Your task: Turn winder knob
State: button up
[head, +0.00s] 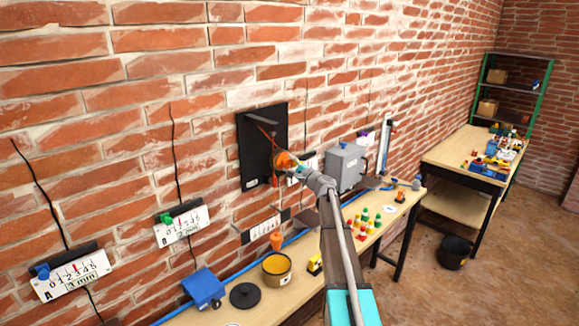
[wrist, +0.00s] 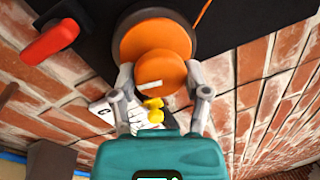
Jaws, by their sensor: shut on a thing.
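The winder knob is an orange round knob with a short white mark (wrist: 160,72). It sits in front of a larger orange drum on a black wall panel (head: 254,160). In the head view the orange winder (head: 284,160) shows at the panel's right side, partly covered by my gripper. My gripper (wrist: 160,82) is shut on the knob, one grey finger on each side of it. A red lever (wrist: 50,42) stands left of the knob in the wrist view. A thin orange cord (wrist: 202,12) runs up from the drum.
Gauge cards (head: 72,275) marked with scales hang on the brick wall at left. A grey box (head: 345,166) is on the wall right of my gripper. The bench below holds a blue box (head: 204,288), a pot (head: 277,269), a black lid (head: 244,296) and several coloured pegs.

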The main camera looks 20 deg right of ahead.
jog(key=n+y, duration=0.1)
jog(key=n, duration=0.5)
jog(key=shift+w+d+r, duration=0.1)
jog(key=shift+r, duration=0.05)
jog(key=n+g+y+p, duration=0.1)
jog(key=n, duration=0.5)
jog(key=shift+n, duration=0.3)
jog(key=n+g+p, duration=0.1)
jog(key=n, duration=0.3)
jog(key=shift+r+n, duration=0.15)
jog(key=shift+n, duration=0.25)
jog(key=n+p, duration=0.1)
jog(key=n, duration=0.4)
jog(key=shift+n+g, duration=0.3)
jog(key=shift+g, duration=0.1)
jog(key=n+p, duration=0.1)
jog(key=n, duration=0.3)
jog(key=shift+a, duration=0.2)
jog(key=n+h+p, duration=0.1)
jog(key=n, duration=0.3)
jog(key=shift+g, duration=0.3)
jog(key=n, duration=0.4)
jog(key=shift+s+a+h, duration=0.1)
jog(key=shift+s+h, duration=0.1)
jog(key=shift+h, duration=0.1)
jog(key=shift+n+h, duration=0.4)
jog(key=shift+n, duration=1.5)
